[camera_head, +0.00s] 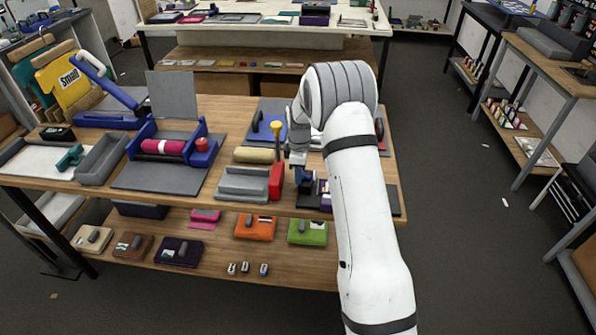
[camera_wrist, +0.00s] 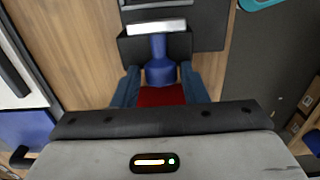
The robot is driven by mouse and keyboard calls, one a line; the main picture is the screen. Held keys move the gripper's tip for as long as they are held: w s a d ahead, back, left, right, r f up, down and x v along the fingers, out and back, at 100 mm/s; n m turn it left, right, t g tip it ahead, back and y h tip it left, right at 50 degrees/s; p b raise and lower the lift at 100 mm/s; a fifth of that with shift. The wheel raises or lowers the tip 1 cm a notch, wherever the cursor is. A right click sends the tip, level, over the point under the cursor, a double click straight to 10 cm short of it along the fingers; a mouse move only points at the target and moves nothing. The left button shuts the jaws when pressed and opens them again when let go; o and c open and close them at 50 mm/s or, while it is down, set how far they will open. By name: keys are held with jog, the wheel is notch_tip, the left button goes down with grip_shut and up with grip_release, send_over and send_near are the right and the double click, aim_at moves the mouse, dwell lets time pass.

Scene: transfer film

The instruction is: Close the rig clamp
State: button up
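My gripper (camera_head: 302,172) points down over the front right of the workbench. In the wrist view its blue fingers (camera_wrist: 161,88) stand apart, with a gap either side of a blue post or handle (camera_wrist: 159,62). A red surface (camera_wrist: 160,96) shows between the fingers. Beyond the post is a dark block with a silver bar (camera_wrist: 155,27). I cannot tell for certain which part is the rig clamp; the arm hides much of this area.
A blue rig with a magenta roll (camera_head: 163,147) stands left on the workbench (camera_head: 224,205). A grey tray (camera_head: 242,184) and a tan roll (camera_head: 254,155) lie beside the gripper. The lower shelf holds several coloured pouches (camera_head: 255,227).

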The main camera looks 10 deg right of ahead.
aim_at(314, 174)
jog(key=shift+a, duration=0.1)
jog(key=c, duration=0.7)
jog(key=shift+o, duration=0.2)
